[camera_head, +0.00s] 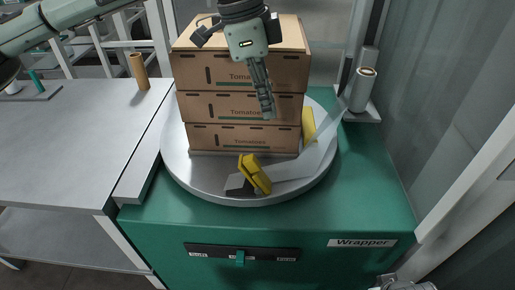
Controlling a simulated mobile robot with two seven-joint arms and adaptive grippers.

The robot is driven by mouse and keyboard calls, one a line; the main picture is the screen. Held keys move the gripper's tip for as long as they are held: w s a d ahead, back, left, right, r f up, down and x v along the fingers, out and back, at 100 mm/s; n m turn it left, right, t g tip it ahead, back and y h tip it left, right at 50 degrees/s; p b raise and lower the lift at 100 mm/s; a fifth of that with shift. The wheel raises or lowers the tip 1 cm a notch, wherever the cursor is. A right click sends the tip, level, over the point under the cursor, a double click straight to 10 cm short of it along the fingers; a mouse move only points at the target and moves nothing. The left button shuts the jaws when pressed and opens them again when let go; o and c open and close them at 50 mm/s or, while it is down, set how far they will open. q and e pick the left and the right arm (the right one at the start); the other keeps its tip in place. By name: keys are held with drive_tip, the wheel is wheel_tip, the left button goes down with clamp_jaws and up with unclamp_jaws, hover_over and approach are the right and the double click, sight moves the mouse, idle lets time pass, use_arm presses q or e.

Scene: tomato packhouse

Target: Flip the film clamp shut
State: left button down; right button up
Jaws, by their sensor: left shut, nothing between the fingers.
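The film clamp has a yellow flap (255,174) on a dark base (237,185), at the front of the round turntable (202,181). The flap stands tilted up from the base. A pale, see-through film (310,163) runs from the clamp area up to the film roll (360,91) at the right. My left gripper (267,113) is shut and empty. It points down in front of the stacked tomato boxes (241,137), above the clamp in the picture and apart from it.
Another yellow part (308,124) stands right of the boxes. The green wrapper cabinet (345,215) carries the turntable and has a small lever (240,258) on its front.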

idle(0.3)
use_arm(q)
hover_over(260, 164)
drive_tip(key=d, duration=0.4)
drive_tip(key=a+f+x, duration=0.1)
drive_tip(key=a+x, duration=0.1)
drive_tip(key=x, duration=0.7)
drive_tip(key=a, duration=0.1)
drive_tip(key=a+f+p, duration=0.1)
drive_tip(key=a+f, duration=0.1)
drive_tip(key=a, duration=0.1)
drive_tip(key=shift+s+a, duration=0.1)
drive_tip(key=shift+s, duration=0.05)
use_arm(e)
drive_tip(key=f, duration=0.3)
drive_tip(key=shift+w+a, duration=0.2)
drive_tip(key=shift+s+d+f, duration=0.1)
drive_tip(key=shift+s, duration=0.05)
